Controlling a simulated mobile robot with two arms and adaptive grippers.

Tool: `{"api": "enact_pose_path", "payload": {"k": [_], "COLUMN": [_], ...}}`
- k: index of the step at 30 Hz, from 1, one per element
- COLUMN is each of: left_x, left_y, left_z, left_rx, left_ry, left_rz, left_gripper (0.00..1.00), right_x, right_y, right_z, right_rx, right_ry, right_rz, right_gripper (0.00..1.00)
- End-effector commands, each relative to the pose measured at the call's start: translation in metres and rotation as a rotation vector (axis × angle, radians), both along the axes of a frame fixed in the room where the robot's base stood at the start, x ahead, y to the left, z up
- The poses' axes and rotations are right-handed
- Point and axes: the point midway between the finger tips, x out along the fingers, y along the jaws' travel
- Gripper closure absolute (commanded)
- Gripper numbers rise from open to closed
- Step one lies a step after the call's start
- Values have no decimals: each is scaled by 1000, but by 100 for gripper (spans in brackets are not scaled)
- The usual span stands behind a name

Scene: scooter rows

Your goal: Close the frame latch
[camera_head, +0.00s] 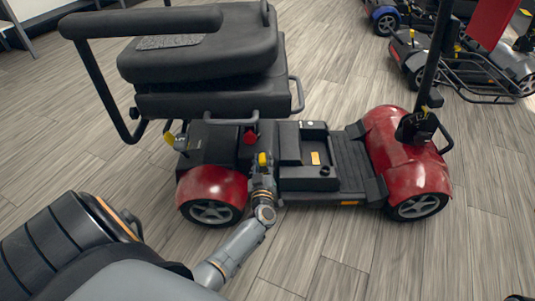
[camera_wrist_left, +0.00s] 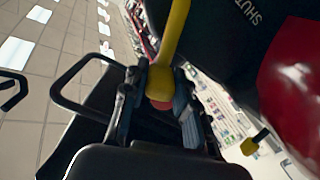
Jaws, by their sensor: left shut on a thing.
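The scooter has red fenders (camera_head: 213,187) and a black seat. A yellow lever (camera_head: 263,158), which appears to be the frame latch, sits low on its near side, just ahead of the seat. My left gripper (camera_head: 263,172) reaches it from below. In the left wrist view the yellow lever (camera_wrist_left: 174,38) runs down between the fingers of my left gripper (camera_wrist_left: 158,98), which is shut on its rounded end. The gripper hides part of that end and the frame behind it. My right gripper is not in view.
A second yellow handle (camera_head: 170,138) sticks out by the rear red fender. More scooters (camera_head: 475,62) stand at the upper right. The wood-look floor (camera_head: 330,250) in front is clear.

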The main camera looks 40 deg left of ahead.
Motion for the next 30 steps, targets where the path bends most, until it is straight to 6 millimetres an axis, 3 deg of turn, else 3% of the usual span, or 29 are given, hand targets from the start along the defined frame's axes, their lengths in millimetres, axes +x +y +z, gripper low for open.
{"api": "enact_pose_path", "payload": {"k": [24,25,27,30], "left_x": [-6,-6,-6,-6], "left_y": [6,6,6,6], "left_z": [-6,-6,-6,-5], "left_rx": [-99,-100,-99,-97], "left_ry": [-71,-71,-71,-70], "left_rz": [1,1,1,1], "left_gripper": [100,66,52,49], "right_x": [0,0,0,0], "right_y": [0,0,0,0], "right_z": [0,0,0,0], "right_rx": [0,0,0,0], "right_ry": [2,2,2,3], "right_rz": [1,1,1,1], "right_gripper": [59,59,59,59]}}
